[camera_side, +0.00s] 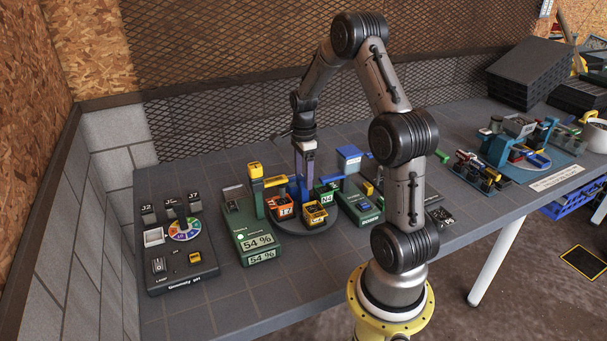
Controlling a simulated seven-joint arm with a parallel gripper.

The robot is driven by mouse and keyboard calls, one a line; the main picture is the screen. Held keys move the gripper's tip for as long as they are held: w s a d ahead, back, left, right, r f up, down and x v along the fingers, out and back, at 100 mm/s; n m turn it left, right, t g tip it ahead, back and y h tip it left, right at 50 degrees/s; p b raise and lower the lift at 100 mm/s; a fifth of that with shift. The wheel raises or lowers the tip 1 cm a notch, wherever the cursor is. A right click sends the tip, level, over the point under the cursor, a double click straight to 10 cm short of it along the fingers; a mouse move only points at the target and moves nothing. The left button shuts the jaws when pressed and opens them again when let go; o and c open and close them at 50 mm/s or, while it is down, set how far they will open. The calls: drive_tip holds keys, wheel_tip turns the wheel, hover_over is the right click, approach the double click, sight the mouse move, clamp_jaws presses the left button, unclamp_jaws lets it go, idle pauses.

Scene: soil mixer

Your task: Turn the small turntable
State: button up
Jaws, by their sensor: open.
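The small turntable (318,228) is a round dark disc near the middle of the table. Small bins stand on it: an orange one (281,208), a yellow one (314,216) and a green one (328,193). A blue post (296,187) rises at its back left. My gripper (306,176) points down over the back of the turntable, close to the blue post and behind the bins. It is open. The view is too small to tell whether the fingers touch anything, and the fingertips are partly hidden.
A green device (246,232) with "54 %" displays stands left of the turntable. A dark panel (180,264) with a coloured dial (184,230) lies further left. A green unit (358,208) and a blue box (349,156) stand to the right. The table front (290,275) is clear.

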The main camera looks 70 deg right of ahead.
wheel_tip(320, 180, up, 14)
idle(0.6)
drive_tip(key=shift+a, duration=0.1)
drive_tip(key=a+r+n+t, duration=0.1)
drive_tip(key=a+r+n, duration=0.25)
drive_tip(key=a, duration=0.35)
drive_tip(key=a+r+n+t+h, duration=0.1)
drive_tip(key=a+r+n, duration=0.1)
drive_tip(key=a+r, duration=0.3)
drive_tip(key=a+r+n+t, duration=0.1)
drive_tip(key=a+r+n, duration=0.15)
drive_tip(key=a, duration=0.55)
drive_tip(key=s+a+f+n+t, duration=0.1)
drive_tip(key=s+a+f+n, duration=0.2)
drive_tip(key=s+n, duration=0.3)
drive_tip(key=s+a+f+n+t+y, duration=0.1)
drive_tip(key=s+a+f+n, duration=0.2)
drive_tip(key=n, duration=1)
drive_tip(key=shift+s+a+f+t, duration=0.2)
drive_tip(key=shift+s+a+t, duration=0.1)
drive_tip(key=shift+s+a, duration=1.35)
drive_tip(key=shift+s+d, duration=0.15)
drive_tip(key=shift+d, duration=0.05)
